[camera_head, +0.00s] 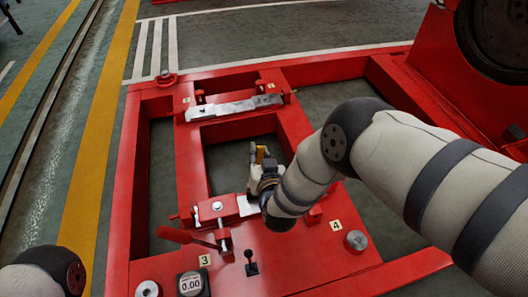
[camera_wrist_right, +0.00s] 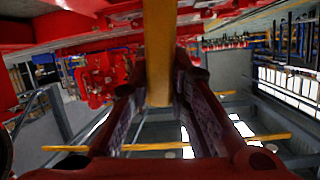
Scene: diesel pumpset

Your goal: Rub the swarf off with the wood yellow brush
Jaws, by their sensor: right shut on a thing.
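My right gripper (camera_head: 262,160) is over the opening in the red frame, just behind the near machined pad. It is shut on the yellow wood brush (camera_head: 261,154), of which only a small part shows in the head view. In the right wrist view the yellow brush (camera_wrist_right: 159,55) stands between the two fingers (camera_wrist_right: 160,100). Its bristles cannot be made out. A bright metal pad (camera_head: 235,107) lies across the frame behind the gripper. A nearer pad (camera_head: 215,208) is partly covered by my right arm. I cannot clearly make out swarf on either. My left gripper is out of view.
The red base frame (camera_head: 122,220) has bolts and clamps standing up around the pads. A red lever (camera_head: 175,235), a small black lever (camera_head: 251,264) and a gauge reading 0.00 (camera_head: 190,284) are at the front. A large red machine (camera_head: 430,75) stands at right.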

